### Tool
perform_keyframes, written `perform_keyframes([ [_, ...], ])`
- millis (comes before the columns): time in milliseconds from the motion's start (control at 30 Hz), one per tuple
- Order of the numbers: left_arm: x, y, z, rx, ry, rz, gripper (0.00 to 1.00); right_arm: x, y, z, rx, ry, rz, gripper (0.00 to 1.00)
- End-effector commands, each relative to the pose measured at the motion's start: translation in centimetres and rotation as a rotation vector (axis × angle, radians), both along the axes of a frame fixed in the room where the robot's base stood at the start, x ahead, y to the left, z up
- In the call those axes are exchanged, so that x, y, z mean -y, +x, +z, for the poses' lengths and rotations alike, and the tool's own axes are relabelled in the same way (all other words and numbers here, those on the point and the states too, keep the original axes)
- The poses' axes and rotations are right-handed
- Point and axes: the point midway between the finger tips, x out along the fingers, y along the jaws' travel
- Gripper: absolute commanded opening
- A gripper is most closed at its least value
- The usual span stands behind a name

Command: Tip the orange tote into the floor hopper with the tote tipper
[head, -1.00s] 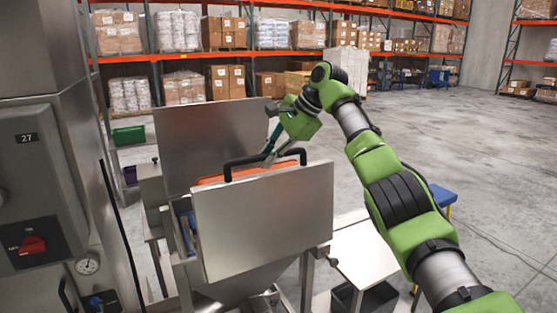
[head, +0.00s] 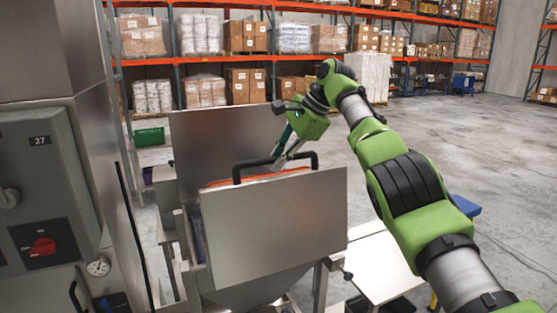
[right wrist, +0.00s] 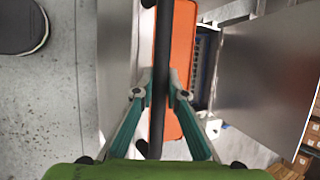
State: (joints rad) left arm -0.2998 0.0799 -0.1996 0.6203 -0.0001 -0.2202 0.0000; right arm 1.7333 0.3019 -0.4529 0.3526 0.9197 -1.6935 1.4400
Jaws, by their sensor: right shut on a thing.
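The tote tipper is a steel cradle with a broad front panel (head: 275,228) and a black handle bar (head: 244,166) along its top. The orange tote (head: 296,172) shows only as a thin rim behind the front panel; more of its orange side appears in the right wrist view (right wrist: 183,40). My right gripper (head: 277,162) is shut on the handle bar, its teal fingers (right wrist: 160,92) on either side of it. The floor hopper (head: 255,289) shows partly as a sloped steel funnel below the panel. My left gripper is out of view.
A steel cabinet with a red switch (head: 43,246) stands close on the left. Another upright steel panel (head: 222,145) rises behind the tote. A low steel table (head: 375,268) stands to the right of the hopper. Open concrete floor (head: 465,145) lies beyond my right arm.

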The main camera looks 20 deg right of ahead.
Motion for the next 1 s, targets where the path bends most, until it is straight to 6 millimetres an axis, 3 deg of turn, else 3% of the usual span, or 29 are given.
perform_keyframes([
  [67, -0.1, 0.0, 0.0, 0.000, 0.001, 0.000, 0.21, 0.1, 0.2, 0.4, 0.014, -0.002, -0.004, 0.00],
  [100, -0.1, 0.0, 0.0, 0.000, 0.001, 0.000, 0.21, 0.1, 0.3, 0.4, 0.014, -0.002, -0.004, 0.18],
  [167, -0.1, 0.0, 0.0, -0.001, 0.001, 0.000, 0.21, 0.1, 0.2, 0.4, 0.014, -0.002, -0.004, 0.30],
  [533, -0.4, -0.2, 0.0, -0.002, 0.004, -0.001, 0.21, 0.1, 0.1, 0.4, 0.009, 0.000, -0.003, 0.30],
  [867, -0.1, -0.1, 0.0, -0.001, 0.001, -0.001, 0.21, 1.2, -0.7, 3.0, 0.008, 0.000, -0.004, 0.30],
  [1000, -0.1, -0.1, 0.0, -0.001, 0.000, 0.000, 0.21, 1.8, -1.1, 2.6, 0.008, 0.001, 0.001, 0.30],
])
